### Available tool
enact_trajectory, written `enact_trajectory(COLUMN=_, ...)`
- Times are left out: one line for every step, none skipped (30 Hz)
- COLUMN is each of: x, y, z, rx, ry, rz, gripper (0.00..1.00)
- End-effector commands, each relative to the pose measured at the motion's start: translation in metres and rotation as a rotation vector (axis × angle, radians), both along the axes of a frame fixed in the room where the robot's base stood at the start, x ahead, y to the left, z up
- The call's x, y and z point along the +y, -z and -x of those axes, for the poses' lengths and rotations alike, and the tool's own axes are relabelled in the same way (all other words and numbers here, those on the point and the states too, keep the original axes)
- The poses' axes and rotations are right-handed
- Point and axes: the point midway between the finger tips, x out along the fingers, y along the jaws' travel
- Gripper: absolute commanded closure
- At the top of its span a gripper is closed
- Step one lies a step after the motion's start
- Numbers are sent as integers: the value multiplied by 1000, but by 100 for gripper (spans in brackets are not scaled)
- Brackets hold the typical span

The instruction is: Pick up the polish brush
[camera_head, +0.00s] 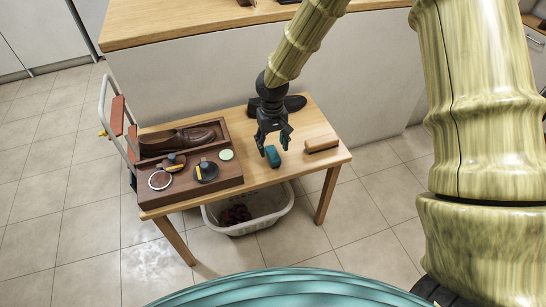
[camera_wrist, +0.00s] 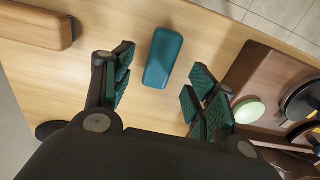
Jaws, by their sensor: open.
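My gripper (camera_head: 274,136) is open and empty above the small table. In the wrist view its two fingers (camera_wrist: 160,95) stand apart, with a rounded teal block (camera_wrist: 163,57) on the table beyond and between their tips. The teal block also shows in the head view (camera_head: 273,156), just below the fingers. A brown wooden block (camera_head: 321,144), perhaps a brush, lies to the right of the gripper; it also shows at the upper left of the wrist view (camera_wrist: 35,25). No bristles are clear on either block, so I cannot tell for sure which is the polish brush.
A brown shoe-care box (camera_head: 215,185) on the left of the table (camera_head: 255,178) holds a brown shoe (camera_head: 178,139), a pale green tin (camera_head: 226,155) and dark round tins. A black shoe (camera_head: 292,103) lies behind my gripper. A white basket (camera_head: 250,218) stands under the table.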

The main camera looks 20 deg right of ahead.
Motion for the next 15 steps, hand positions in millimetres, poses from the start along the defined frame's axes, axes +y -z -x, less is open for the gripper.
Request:
enact_trajectory(x=0, y=10, z=2, rx=3, ry=0, rz=-1, gripper=43)
enact_trajectory(x=0, y=14, z=3, rx=3, ry=0, rz=-1, gripper=43)
enact_trajectory(x=-1, y=19, z=4, rx=3, ry=-1, rz=0, gripper=43)
enact_trajectory(x=-1, y=23, z=5, rx=4, ry=0, rz=0, gripper=43)
enact_trajectory(x=-1, y=27, z=5, rx=3, ry=0, rz=0, gripper=43)
enact_trajectory(x=-1, y=31, z=5, rx=3, ry=-2, rz=0, gripper=43)
enact_trajectory(x=-1, y=34, z=5, rx=2, ry=-1, rz=0, gripper=43)
enact_trajectory(x=-1, y=36, z=4, rx=1, ry=-1, rz=0, gripper=43)
enact_trajectory(x=-1, y=38, z=4, rx=1, ry=0, rz=0, gripper=43)
enact_trajectory(x=-1, y=40, z=4, rx=0, ry=-1, rz=0, gripper=43)
enact_trajectory(x=-1, y=41, z=4, rx=0, ry=-1, rz=0, gripper=43)
enact_trajectory(x=-1, y=42, z=4, rx=0, ry=-1, rz=0, gripper=43)
enact_trajectory(x=-1, y=42, z=4, rx=0, ry=-1, rz=0, gripper=43)
enact_trajectory(x=-1, y=42, z=4, rx=0, ry=-1, rz=0, gripper=43)
enact_trajectory(x=-1, y=42, z=4, rx=0, ry=-1, rz=0, gripper=43)
